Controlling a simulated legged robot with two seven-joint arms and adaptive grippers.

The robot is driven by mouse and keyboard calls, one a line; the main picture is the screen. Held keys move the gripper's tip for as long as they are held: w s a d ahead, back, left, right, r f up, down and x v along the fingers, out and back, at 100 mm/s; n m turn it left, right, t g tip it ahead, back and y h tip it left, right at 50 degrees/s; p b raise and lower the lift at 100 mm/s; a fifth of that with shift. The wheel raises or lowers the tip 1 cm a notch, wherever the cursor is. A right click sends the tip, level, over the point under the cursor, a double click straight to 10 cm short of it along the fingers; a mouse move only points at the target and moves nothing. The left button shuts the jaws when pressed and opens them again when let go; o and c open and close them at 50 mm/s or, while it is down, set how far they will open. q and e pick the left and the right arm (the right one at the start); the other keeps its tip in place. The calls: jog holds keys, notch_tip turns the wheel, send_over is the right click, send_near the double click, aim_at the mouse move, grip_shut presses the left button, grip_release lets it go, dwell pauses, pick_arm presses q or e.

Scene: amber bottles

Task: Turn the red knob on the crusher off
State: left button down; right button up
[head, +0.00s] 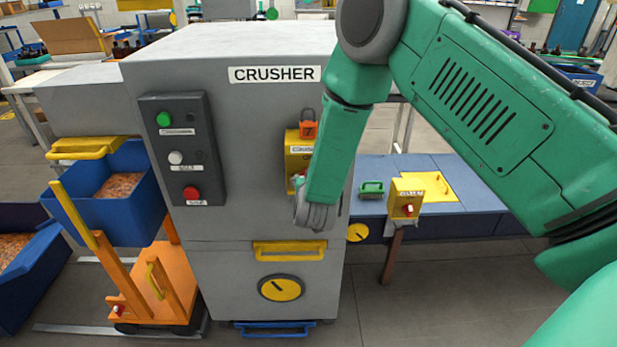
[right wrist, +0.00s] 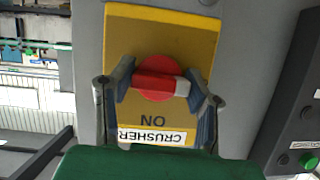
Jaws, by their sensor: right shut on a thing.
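The grey crusher (head: 235,130) stands in the middle of the head view, its name on the front. Its yellow switch plate (head: 300,143) is partly hidden behind my right arm. In the right wrist view the plate (right wrist: 200,40) appears upside down, with the inverted words "ON" and "CRUSHER". The red knob (right wrist: 157,86) has a round base and a bar handle lying crosswise, its pale end to the right. My right gripper (right wrist: 163,87) is shut on the handle, one finger at each end. My left gripper is not in view.
An orange padlock (head: 308,129) hangs above the switch plate. A dark panel (head: 181,150) with green, white and red buttons is on the left of the crusher front. A blue bench (head: 455,212) with another yellow switch box (head: 405,196) stands to the right.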

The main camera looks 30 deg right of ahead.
jog(key=shift+s+a+f+n+g, duration=0.1)
jog(key=shift+s+f+n+g, duration=0.1)
jog(key=shift+f+n+g, duration=0.15)
dwell(0.4)
jog(key=o, duration=1.2)
jog(key=shift+c, duration=0.2)
jog(key=shift+w+r, duration=0.1)
jog(key=shift+r, duration=0.1)
jog(key=v, duration=1.1)
jog(key=shift+s+a, duration=0.35)
jog(key=shift+s, duration=0.05)
